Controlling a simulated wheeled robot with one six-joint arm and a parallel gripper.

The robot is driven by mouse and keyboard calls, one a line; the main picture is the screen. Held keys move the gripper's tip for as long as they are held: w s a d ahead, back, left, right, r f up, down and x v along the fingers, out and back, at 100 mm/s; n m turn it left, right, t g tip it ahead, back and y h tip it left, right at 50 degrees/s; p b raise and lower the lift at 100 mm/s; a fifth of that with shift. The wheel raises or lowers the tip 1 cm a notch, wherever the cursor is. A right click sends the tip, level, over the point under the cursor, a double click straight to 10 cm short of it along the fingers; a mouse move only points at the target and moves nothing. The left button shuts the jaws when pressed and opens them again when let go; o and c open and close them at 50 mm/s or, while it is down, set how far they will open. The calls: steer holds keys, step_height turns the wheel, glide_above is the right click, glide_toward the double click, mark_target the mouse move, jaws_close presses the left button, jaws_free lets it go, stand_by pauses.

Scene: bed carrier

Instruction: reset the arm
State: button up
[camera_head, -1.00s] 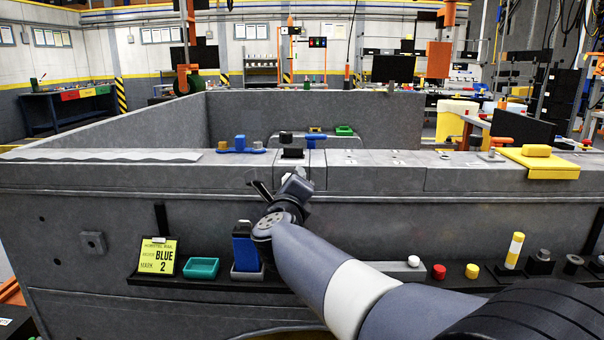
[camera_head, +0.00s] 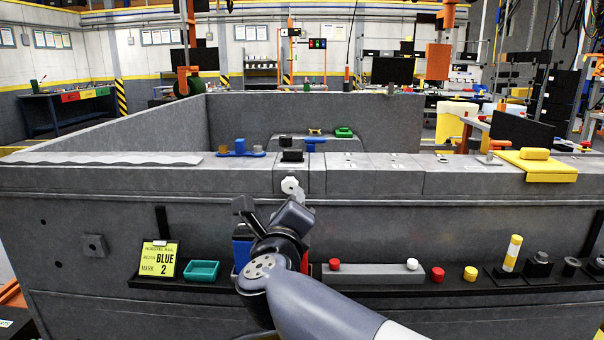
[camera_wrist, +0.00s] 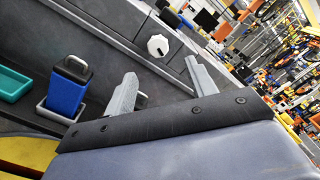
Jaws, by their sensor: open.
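My gripper (camera_head: 264,210) is in front of the grey bed's side wall (camera_head: 110,215), above the shelf, in the head view. In the wrist view my gripper (camera_wrist: 160,85) has its two fingers apart with nothing between them. A white knob (camera_wrist: 158,45) on the wall lies beyond the fingers. The knob also shows in the head view (camera_head: 290,186), above my gripper.
A shelf along the wall carries a yellow "BLUE 2" card (camera_head: 158,260), a teal tray (camera_head: 202,270), red buttons (camera_head: 438,274) and a yellow-white cylinder (camera_head: 513,252). On the top ledge sit a blue fixture (camera_head: 240,149), a black block (camera_head: 291,155) and a yellow plate (camera_head: 536,166).

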mark_target(290, 186)
steer(key=w, duration=1)
steer(key=shift+d, duration=0.1)
steer(key=n+p, duration=0.2)
steer(key=shift+s+r+n, duration=0.1)
steer(key=shift+s+n, duration=0.1)
steer(key=shift+n, duration=0.2)
steer(key=n+p, duration=0.2)
steer(key=n, duration=0.1)
steer(key=n+p, duration=0.5)
steer(key=shift+n, duration=0.3)
steer(key=n+p, duration=0.5)
steer(key=p, duration=0.1)
steer(key=n+p, duration=0.3)
steer(key=p, duration=0.3)
steer(key=shift+n, duration=0.4)
steer(key=shift+n+p, duration=0.8)
steer(key=shift+p, duration=0.4)
steer(key=shift+f, duration=0.2)
steer(key=shift+r, duration=0.1)
